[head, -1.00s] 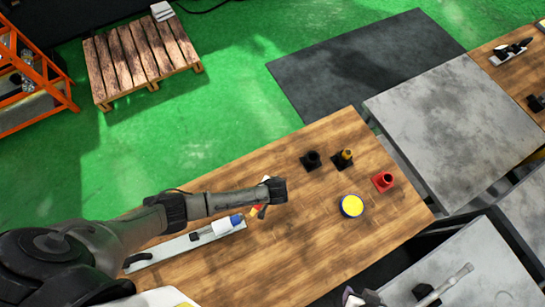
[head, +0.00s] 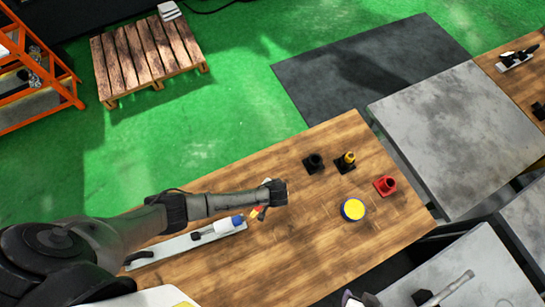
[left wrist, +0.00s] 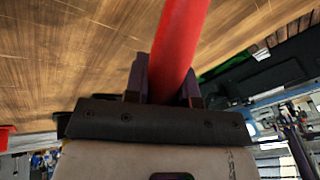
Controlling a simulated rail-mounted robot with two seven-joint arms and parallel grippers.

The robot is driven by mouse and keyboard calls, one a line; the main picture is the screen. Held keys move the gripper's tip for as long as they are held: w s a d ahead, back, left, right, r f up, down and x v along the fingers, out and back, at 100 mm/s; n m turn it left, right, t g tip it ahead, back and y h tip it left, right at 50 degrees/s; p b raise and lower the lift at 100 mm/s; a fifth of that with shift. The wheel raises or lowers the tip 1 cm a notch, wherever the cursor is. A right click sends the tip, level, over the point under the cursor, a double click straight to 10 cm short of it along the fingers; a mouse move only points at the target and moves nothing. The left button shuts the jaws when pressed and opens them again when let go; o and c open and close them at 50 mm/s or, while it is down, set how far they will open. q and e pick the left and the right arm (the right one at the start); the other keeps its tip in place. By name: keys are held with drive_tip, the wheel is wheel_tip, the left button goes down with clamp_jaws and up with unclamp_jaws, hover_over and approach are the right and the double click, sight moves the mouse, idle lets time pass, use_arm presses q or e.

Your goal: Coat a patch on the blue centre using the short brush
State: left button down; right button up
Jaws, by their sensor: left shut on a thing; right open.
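The blue centre (head: 221,227), pale-bodied with a blue end, lies on a long light strip (head: 170,250) on the wooden table. My left arm reaches over the table. My left gripper (left wrist: 166,85) is shut on a red handle (left wrist: 181,35), which I take for the short brush; its bristles are out of the left wrist view. In the head view my left wrist hides most of this gripper, and a small red and yellow piece shows just right of the centre's blue end. My right gripper (head: 360,298) shows only partly at the bottom edge, open and empty.
A round tin (head: 353,209) with a blue rim and yellow top stands on the table's right part. The table's front middle is clear.

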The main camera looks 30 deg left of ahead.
use_arm(q)
drive_tip(key=shift+s+a+p, duration=0.4)
drive_tip(key=shift+s+p, duration=0.05)
drive_tip(key=shift+s, duration=0.05)
drive_tip(key=shift+s+a+p, duration=0.55)
drive_tip(key=shift+s+a, duration=0.05)
drive_tip(key=shift+s, duration=0.2)
idle(0.4)
